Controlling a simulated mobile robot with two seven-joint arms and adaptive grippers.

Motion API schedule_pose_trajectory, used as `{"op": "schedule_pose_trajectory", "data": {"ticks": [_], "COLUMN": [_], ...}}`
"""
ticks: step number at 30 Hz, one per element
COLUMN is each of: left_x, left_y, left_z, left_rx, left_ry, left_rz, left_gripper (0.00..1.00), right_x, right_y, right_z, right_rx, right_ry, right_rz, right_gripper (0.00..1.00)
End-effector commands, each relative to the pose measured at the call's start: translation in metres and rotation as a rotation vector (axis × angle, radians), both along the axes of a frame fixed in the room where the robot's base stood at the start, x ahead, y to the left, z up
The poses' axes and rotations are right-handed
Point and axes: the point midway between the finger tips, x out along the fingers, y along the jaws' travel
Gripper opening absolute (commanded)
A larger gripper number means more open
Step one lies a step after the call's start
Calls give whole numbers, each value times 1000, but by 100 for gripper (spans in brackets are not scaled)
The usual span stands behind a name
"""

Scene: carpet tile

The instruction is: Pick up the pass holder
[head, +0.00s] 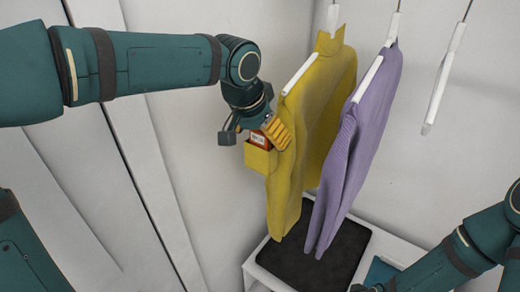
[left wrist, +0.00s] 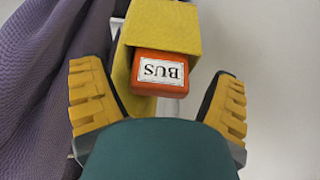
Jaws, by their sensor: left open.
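The pass holder (head: 259,138) is a small orange-red case with a white label. In the left wrist view the pass holder (left wrist: 160,74) shows the word BUS upside down. It sticks out of a yellow pocket (head: 257,158) on the side of the hanging yellow sweater (head: 318,110). My left gripper (head: 254,133) is open at the pocket. In the left wrist view its yellow-padded fingers stand on either side of the holder with gaps. My right arm comes in at the lower right, and the state of its gripper (head: 372,287) is unclear.
A purple sweater (head: 358,140) hangs just right of the yellow one. An empty white hanger (head: 443,80) hangs further right. White walls stand behind.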

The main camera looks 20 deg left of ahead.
Motion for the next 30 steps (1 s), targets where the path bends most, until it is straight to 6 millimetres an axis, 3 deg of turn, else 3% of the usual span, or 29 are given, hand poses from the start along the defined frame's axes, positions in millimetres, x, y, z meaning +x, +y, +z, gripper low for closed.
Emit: {"op": "schedule_pose_trajectory", "data": {"ticks": [8, 12, 13, 24, 30], "left_x": [1, 1, 1, 1, 2], "left_y": [-1, -1, -1, -1, -1], "left_z": [-2, -2, -2, 0, 25], "left_rx": [-1, -1, -1, -1, -1], "left_ry": [-2, -2, -2, -2, -6], "left_rz": [0, 0, 0, 0, 0], "left_gripper": [86, 37, 30, 29, 29], "right_x": [0, 0, 0, 0, 0], "right_y": [0, 0, 0, 0, 0], "right_z": [0, 0, 0, 0, 3], "right_rx": [0, 0, 0, 0, 0], "right_ry": [0, 0, 0, 0, 0], "right_rz": [0, 0, 0, 0, 0], "right_gripper": [47, 47, 47, 47, 47]}}
